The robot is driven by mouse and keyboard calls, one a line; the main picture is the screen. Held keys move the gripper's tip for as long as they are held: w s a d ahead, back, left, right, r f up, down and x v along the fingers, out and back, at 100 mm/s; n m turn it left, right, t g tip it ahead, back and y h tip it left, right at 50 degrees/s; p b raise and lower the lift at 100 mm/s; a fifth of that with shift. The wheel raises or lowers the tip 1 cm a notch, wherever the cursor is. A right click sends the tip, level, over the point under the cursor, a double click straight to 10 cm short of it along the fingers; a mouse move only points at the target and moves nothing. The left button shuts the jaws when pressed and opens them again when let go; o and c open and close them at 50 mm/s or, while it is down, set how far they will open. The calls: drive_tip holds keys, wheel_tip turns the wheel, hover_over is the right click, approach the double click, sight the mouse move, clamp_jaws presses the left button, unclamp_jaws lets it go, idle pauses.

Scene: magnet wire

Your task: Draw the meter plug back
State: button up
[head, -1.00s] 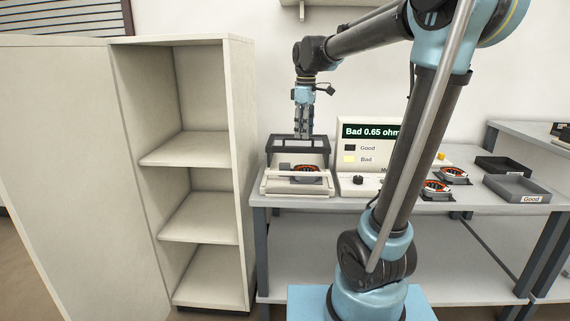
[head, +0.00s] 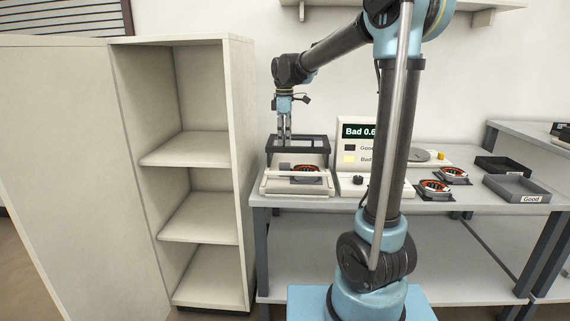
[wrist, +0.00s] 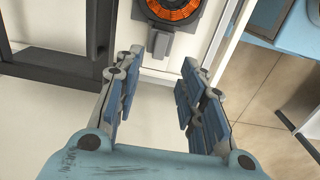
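A coil with an orange ring (head: 306,171) sits in the pale test fixture (head: 295,190) on the bench, with a dark block (head: 284,166) at its left, possibly the meter plug. The wrist view shows the coil (wrist: 172,9) at the top edge, with a dark grey block (wrist: 157,47) on its near side. I cannot tell for certain whether this block is the plug. My gripper (head: 284,138) hangs over the fixture's left part. In the wrist view its fingers (wrist: 160,83) are apart, with nothing between them.
The meter (head: 356,133) shows "Bad 0.6", partly hidden by my arm; its Bad lamp is yellow. Two coils (head: 434,187) (head: 453,174) and a tray marked Good (head: 516,188) are to the right. A tall shelf (head: 240,170) stands close at left. A dark frame (head: 298,141) crosses the fixture's back.

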sight(286, 169)
wheel_tip(286, 169, down, 11)
drive_tip(key=shift+r, duration=0.2)
idle(0.4)
clamp_jaws()
